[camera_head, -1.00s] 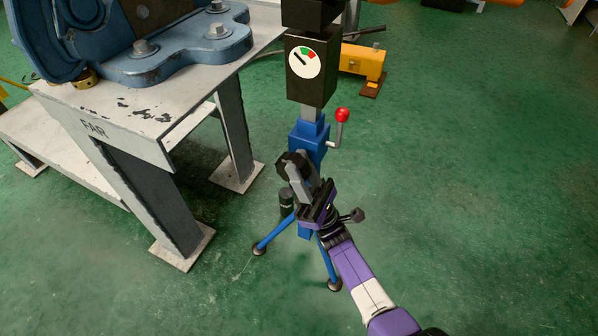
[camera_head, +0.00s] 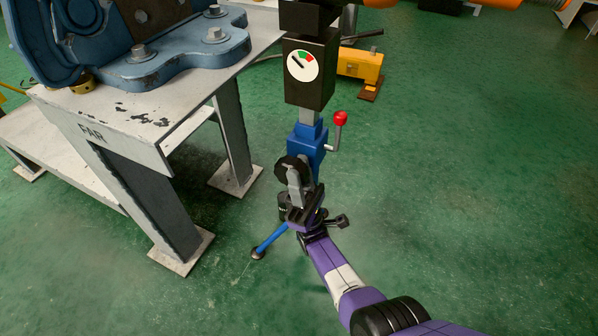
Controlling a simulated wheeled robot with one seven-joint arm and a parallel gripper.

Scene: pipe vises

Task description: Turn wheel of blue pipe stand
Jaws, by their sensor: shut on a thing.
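The blue pipe stand (camera_head: 308,140) stands upright in the middle of the view, with one blue leg and foot (camera_head: 264,246) showing at the lower left. Its dark wheel (camera_head: 287,170) is on the near side, below the blue block, partly covered by a grey finger. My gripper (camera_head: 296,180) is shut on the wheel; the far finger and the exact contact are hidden. A crank with a red knob (camera_head: 340,118) sticks out on the stand's right side. A black box with a round white gauge (camera_head: 302,65) sits above; its needle points to the upper left.
A white metal table marked FAR (camera_head: 130,140), with a large blue vise (camera_head: 180,50) bolted on it, stands close at the left. A yellow block (camera_head: 360,64) is on the floor behind the stand. The green floor at the right is clear.

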